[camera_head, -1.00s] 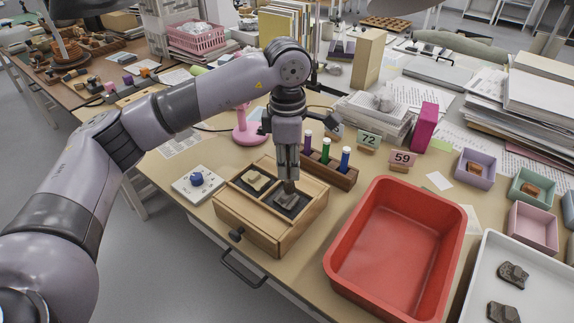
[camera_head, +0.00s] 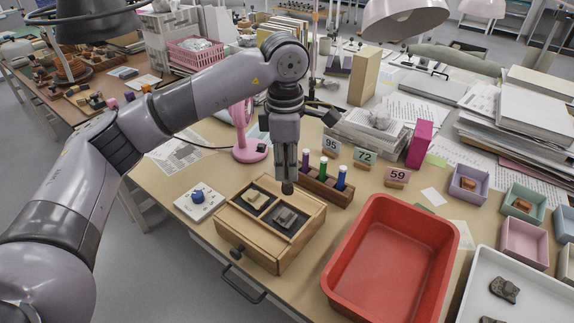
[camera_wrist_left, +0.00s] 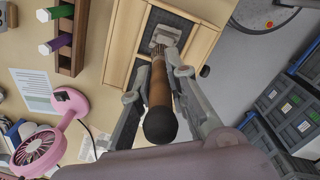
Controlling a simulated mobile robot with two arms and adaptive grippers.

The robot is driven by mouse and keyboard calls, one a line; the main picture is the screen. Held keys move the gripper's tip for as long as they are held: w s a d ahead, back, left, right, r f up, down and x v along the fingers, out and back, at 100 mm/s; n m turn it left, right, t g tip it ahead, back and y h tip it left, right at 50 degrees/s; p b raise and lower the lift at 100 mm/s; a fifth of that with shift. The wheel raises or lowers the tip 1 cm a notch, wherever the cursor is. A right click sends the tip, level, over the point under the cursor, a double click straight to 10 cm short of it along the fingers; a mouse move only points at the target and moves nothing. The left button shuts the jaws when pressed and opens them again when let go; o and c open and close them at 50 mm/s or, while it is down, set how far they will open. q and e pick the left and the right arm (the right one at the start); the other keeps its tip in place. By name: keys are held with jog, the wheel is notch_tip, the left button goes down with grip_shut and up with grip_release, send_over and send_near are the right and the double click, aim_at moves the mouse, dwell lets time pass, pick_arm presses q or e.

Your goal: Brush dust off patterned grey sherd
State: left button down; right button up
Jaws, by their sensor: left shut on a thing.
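The grey sherd (camera_head: 285,216) lies on a dark pad in the right compartment of a wooden box (camera_head: 259,246). It looks dark grey; its pattern is too small to make out. My left gripper (camera_head: 285,180) points down just above and behind the sherd. It is shut on a brush with a brown wooden handle (camera_wrist_left: 160,85) and a dark rounded end, clear in the left wrist view. The brush's far end lies over a pale grey piece there, and I cannot tell whether they touch. A paler sherd (camera_head: 252,196) lies in the left compartment. My right gripper is out of view.
A rack (camera_head: 325,187) of coloured tubes stands behind the box. Number cards (camera_head: 397,176) stand near papers.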

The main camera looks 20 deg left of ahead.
aim_at(286, 151)
pick_arm(q)
jog(key=shift+r, duration=0.15)
notch_tip(286, 151, up, 2)
jog(key=shift+r+p, duration=0.1)
jog(key=shift+p, duration=0.75)
jog(key=shift+r, duration=0.3)
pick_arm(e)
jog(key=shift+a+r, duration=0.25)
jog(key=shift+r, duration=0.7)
pick_arm(q)
jog(key=shift+f, duration=0.1)
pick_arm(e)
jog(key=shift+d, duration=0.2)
